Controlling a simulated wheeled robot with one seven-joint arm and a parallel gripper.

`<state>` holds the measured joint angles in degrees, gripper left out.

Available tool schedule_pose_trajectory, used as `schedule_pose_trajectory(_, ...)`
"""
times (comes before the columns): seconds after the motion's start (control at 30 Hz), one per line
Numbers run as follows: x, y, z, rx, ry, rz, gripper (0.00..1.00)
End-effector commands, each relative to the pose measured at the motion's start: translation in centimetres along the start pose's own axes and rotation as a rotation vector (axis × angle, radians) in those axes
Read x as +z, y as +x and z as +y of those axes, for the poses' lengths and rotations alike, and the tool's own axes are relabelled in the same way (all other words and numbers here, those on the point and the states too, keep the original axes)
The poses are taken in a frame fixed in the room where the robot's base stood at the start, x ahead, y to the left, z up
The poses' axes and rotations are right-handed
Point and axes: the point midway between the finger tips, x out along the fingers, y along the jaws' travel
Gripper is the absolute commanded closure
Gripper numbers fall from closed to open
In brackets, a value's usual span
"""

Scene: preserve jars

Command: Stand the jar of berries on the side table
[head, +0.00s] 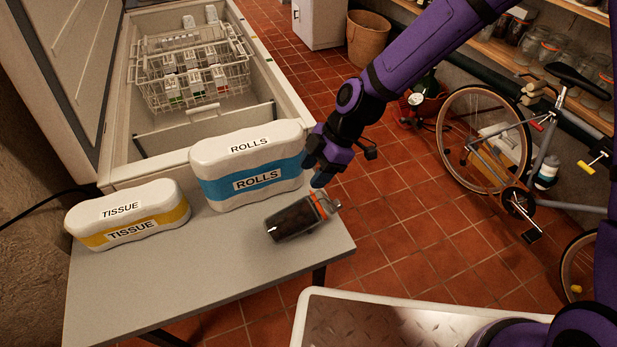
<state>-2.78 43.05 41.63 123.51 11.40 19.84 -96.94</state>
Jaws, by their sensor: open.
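The jar of berries (292,221) is a clear jar with dark contents and an orange seal at its lid end. It lies on its side on the grey side table (215,275), with the lid pointing right, close to the table's right edge. I cannot tell whether the lid end overhangs that edge. My gripper (343,167) is open and empty, just above and beyond the lid end of the jar. One dark finger shows to its right, and the other side is near the lid. I cannot tell whether it touches the jar.
A ROLLS pack (247,165) and a TISSUE pack (128,213) stand along the table's back. Behind is an open chest freezer (273,68) with a wire basket. A bicycle (483,140) leans by the shelves at right. The table's front is clear.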

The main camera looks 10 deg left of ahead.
Motion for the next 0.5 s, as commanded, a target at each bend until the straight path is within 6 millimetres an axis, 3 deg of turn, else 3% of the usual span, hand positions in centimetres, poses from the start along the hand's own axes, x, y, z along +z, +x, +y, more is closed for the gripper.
schedule_pose_trajectory(0.2,0.1,-4.6,0.1,0.005,0.000,0.000,0.48)
schedule_pose_trajectory(0.5,0.0,-8.3,0.0,0.001,-0.001,0.000,0.48)
